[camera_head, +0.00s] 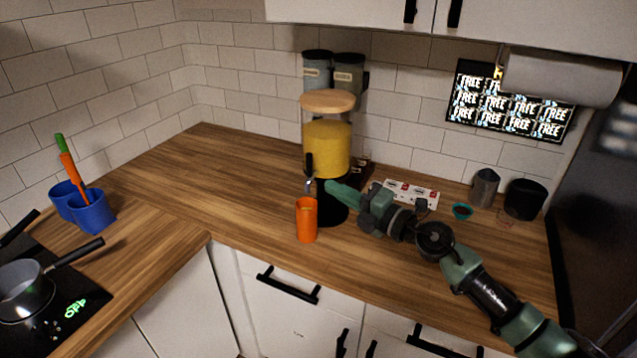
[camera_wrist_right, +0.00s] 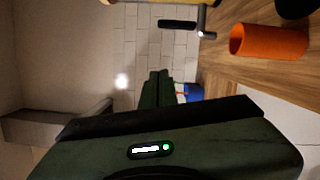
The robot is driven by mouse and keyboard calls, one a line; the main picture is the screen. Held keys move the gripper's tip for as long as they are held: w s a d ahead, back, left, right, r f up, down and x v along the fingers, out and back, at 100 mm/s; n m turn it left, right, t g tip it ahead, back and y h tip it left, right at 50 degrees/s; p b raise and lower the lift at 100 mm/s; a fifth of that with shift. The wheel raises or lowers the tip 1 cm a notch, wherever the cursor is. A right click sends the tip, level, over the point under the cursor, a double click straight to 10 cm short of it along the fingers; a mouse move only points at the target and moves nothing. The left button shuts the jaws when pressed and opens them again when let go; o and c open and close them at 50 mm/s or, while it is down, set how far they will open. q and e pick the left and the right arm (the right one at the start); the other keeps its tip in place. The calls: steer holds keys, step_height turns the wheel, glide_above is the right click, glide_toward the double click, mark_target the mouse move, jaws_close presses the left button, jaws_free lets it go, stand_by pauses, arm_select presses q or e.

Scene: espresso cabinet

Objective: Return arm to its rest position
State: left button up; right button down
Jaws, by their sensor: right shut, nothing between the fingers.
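My right arm reaches in from the lower right in the head view. Its green gripper (camera_head: 338,189) is shut and empty above the counter, near the orange cup and in front of the yellow-filled machine. In the right wrist view the shut fingers (camera_wrist_right: 158,80) touch each other with nothing between them. The orange cup (camera_head: 307,222) stands upright on the wooden counter (camera_head: 235,190), apart from the gripper; it also shows in the right wrist view (camera_wrist_right: 268,41). My left gripper is in neither view.
The machine with yellow contents (camera_head: 325,145) and a wooden lid stands behind the gripper. A small teal bowl (camera_head: 462,211) and dark canisters (camera_head: 525,199) stand at the right. Blue cups (camera_head: 95,213) and a pan (camera_head: 22,287) are at the left. The counter's left-middle is clear.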

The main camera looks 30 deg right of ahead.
steer(key=s+d+f+m+g+h, duration=0.2)
steer(key=s+f+m+g+h, duration=0.2)
steer(key=s+f+m+h, duration=1.35)
steer(key=s+a+f+m+g+y, duration=0.35)
steer(key=s+a+g+y, duration=0.2)
steer(key=s, duration=0.25)
steer(key=s+a+f+m+g+y, duration=0.2)
steer(key=s+a+f+g+y, duration=0.25)
steer(key=s+a, duration=0.3)
step_height(320, 180, down, 27)
steer(key=s+b, duration=0.2)
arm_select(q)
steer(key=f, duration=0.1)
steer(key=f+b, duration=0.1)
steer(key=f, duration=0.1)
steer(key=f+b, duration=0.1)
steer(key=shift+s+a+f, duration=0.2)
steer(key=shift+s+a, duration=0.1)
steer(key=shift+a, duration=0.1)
arm_select(e)
steer(key=s+d+f+g, duration=0.2)
steer(key=s+d+f, duration=0.1)
steer(key=s+f, duration=1.3)
step_height(320, 180, down, 3)
steer(key=shift+s+d+f, duration=0.2)
steer(key=shift+s, duration=0.2)
